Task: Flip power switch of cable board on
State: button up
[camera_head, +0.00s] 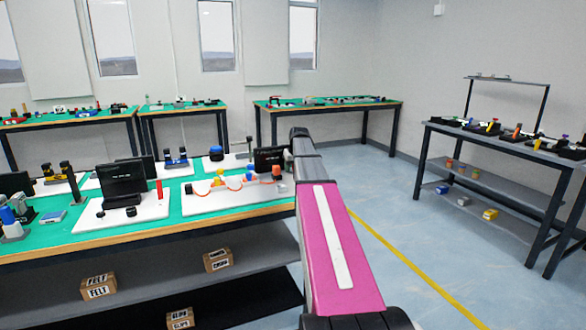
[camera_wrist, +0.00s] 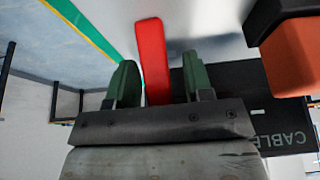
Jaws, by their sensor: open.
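A red bar-shaped part (camera_wrist: 152,55) stands between the two green fingers of my gripper (camera_wrist: 158,64) in the wrist view. The fingers are open, with a gap on each side of it; its lower end is hidden behind the gripper body. A black panel with white lettering "CABLE" (camera_wrist: 288,137) shows at the right. In the head view the cable board (camera_head: 205,204) is a white plate with yellow, blue and orange parts, and a black panel (camera_head: 268,160) stands at its back right. My arm hides my gripper and the board's right end there.
An orange and black block (camera_wrist: 295,55) is close at the right in the wrist view. In the head view, a black screen (camera_head: 122,184) on another white board stands left on the green table (camera_head: 60,236). Boxes (camera_head: 98,287) lie on the shelf below. Floor (camera_head: 420,255) at the right is clear.

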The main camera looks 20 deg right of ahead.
grip_shut()
jog(key=shift+s+r+t, duration=0.3)
jog(key=shift+s+t, duration=0.35)
jog(key=shift+t, duration=0.65)
jog(key=shift+r+t, duration=0.2)
jog(key=shift+t, duration=0.7)
grip_release()
jog(key=v, duration=1.1)
